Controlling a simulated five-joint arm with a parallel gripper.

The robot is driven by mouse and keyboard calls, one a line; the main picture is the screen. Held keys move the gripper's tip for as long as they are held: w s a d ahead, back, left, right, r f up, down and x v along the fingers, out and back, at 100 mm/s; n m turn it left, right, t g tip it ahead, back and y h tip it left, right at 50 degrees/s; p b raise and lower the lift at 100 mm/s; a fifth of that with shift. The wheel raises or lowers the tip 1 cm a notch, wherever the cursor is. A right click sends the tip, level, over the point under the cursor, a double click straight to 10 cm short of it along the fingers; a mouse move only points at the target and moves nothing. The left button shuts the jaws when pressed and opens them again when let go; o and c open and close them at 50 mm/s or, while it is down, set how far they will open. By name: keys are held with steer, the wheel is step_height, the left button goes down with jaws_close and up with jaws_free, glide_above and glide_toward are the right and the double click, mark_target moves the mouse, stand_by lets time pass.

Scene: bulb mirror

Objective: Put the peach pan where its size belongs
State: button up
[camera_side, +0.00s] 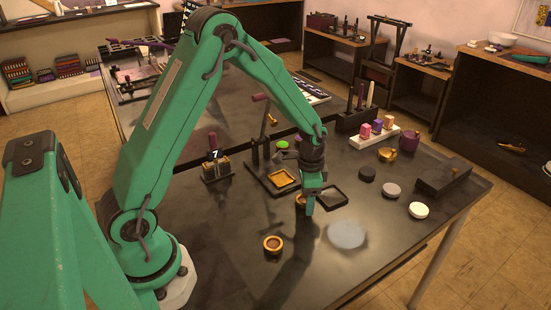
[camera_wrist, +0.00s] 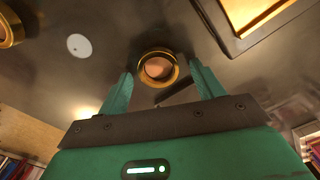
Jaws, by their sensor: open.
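In the wrist view a small round pan (camera_wrist: 157,68) with a brass-coloured rim and a peach inside lies on the dark table between my fingertips. In the side view a brass-coloured edge (camera_side: 300,200) shows beside my gripper, mostly hidden by it. My gripper (camera_side: 309,208) is open and points down low over the table. In the wrist view its two green fingers (camera_wrist: 161,75) are apart, one on each side of the pan; I cannot tell whether they touch it. A separate round brown-orange dish (camera_side: 273,244) stands on the table nearer the camera.
Black (camera_side: 367,174), grey (camera_side: 391,190) and white (camera_side: 418,210) discs stand to the right. A pale round patch (camera_side: 347,235) is at front right. The front table is largely clear.

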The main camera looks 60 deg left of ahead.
steer(key=shift+c, duration=0.5)
steer(key=c, duration=1.1)
steer(key=shift+o, duration=0.2)
steer(key=shift+r, duration=0.15)
steer(key=shift+r, duration=0.4)
step_height(320, 180, up, 3)
steer(key=shift+r, duration=0.1)
steer(key=s+d+r, duration=0.5)
steer(key=d+r, duration=0.1)
steer(key=d, duration=0.4)
steer(key=shift+s+d+r, duration=0.15)
steer(key=shift+s+r, duration=0.05)
steer(key=shift+r, duration=0.2)
steer(key=w+a+r+n, duration=0.3)
steer(key=a+r+n, duration=0.3)
steer(key=a+r, duration=0.1)
steer(key=shift+a+r, duration=0.4)
